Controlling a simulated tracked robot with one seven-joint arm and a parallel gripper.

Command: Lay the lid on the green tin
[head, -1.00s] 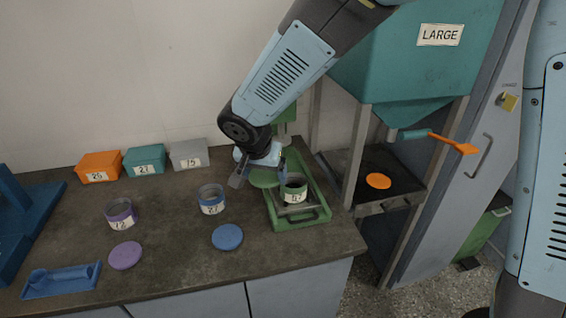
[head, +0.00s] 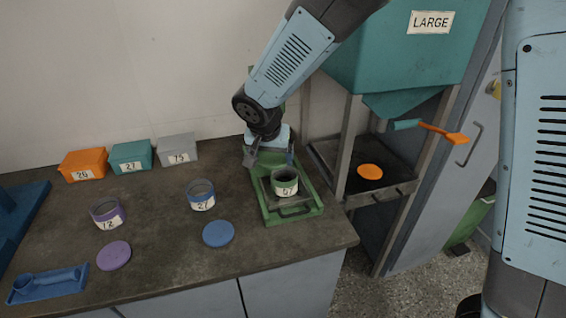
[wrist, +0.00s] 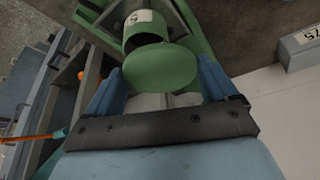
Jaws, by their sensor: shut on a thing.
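The green tin (head: 285,188) with a white number label stands upright and open-topped on the green tray (head: 293,212) at the right of the bench. My gripper (head: 268,160) is just behind the tin, toward the wall. In the wrist view the round green lid (wrist: 160,68) sits between my two fingers, and my gripper (wrist: 162,70) is shut on it. The lid overlaps the near edge of the tin (wrist: 145,28) in that view; whether they touch cannot be told. In the head view I cannot clearly make out the lid.
A blue tin (head: 202,196) and purple tin (head: 107,213) stand to the left, with a blue lid (head: 218,233) and purple lid (head: 113,255) in front. Orange, teal and grey boxes (head: 177,151) line the wall. The shaker frame (head: 348,150) stands close on the right.

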